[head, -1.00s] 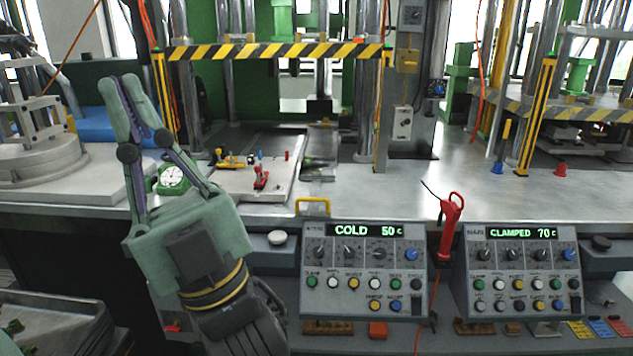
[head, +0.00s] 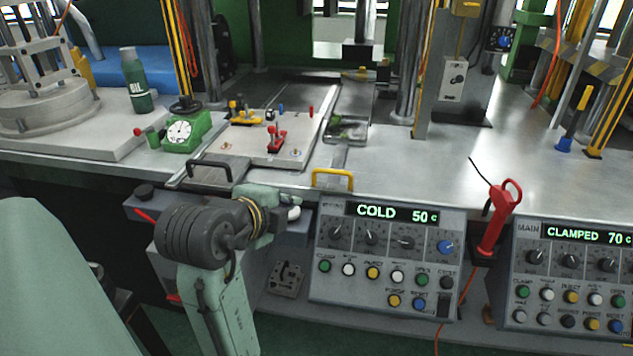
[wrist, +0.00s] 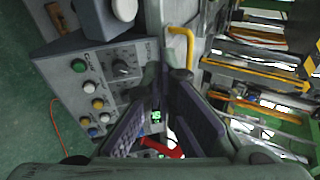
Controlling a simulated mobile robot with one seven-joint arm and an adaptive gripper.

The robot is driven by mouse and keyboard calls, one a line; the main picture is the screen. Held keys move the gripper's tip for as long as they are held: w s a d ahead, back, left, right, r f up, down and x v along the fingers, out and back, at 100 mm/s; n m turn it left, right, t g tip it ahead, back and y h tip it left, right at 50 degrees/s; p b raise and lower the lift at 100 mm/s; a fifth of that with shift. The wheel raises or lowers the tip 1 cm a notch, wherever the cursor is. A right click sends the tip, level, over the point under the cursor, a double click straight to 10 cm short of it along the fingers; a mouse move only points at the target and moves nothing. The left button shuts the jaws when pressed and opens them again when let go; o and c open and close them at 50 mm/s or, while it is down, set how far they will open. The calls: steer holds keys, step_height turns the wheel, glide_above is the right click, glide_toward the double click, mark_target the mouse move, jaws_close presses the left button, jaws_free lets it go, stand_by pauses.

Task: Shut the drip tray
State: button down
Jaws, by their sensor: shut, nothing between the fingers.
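The yellow handle (head: 333,178) stands at the bench's front edge, in front of a narrow metal tray (head: 345,131) with greenish bits in it. I take this as the drip tray; how far it is out I cannot tell. My gripper (head: 268,208) is to the left of the handle and lower in the head view, its fingers mostly hidden by my wrist. In the wrist view my gripper (wrist: 166,76) is shut and empty. The yellow handle (wrist: 188,45) shows just beyond the fingertips, slightly right; contact is not clear.
A black handle (head: 210,168) is left of the yellow one, by a pale plate (head: 262,150) with small tools. Below are the COLD control panel (head: 385,250) and a white knob (head: 293,213) close to my gripper. A red tool (head: 497,222) hangs right.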

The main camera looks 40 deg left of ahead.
steer(key=p, duration=0.2)
glide_toward(317, 190)
steer(key=f, duration=0.1)
steer(key=w, duration=0.1)
steer(key=f, duration=0.1)
steer(key=shift+w+a+f, duration=0.25)
steer(key=shift+a+f, duration=0.05)
steer(key=shift+f, duration=0.05)
steer(key=shift+w+a+f+p, duration=0.1)
steer(key=shift+w+a+p, duration=0.25)
steer(key=shift+w, duration=0.35)
steer(key=shift+w+a+f+p, duration=0.1)
steer(key=shift+w+a+p, duration=0.15)
steer(key=shift+w, duration=0.45)
steer(key=shift+w+a+f+p, duration=0.1)
steer(key=shift+w+a+p, duration=0.25)
steer(key=shift+w, duration=0.4)
steer(key=shift+d, duration=0.1)
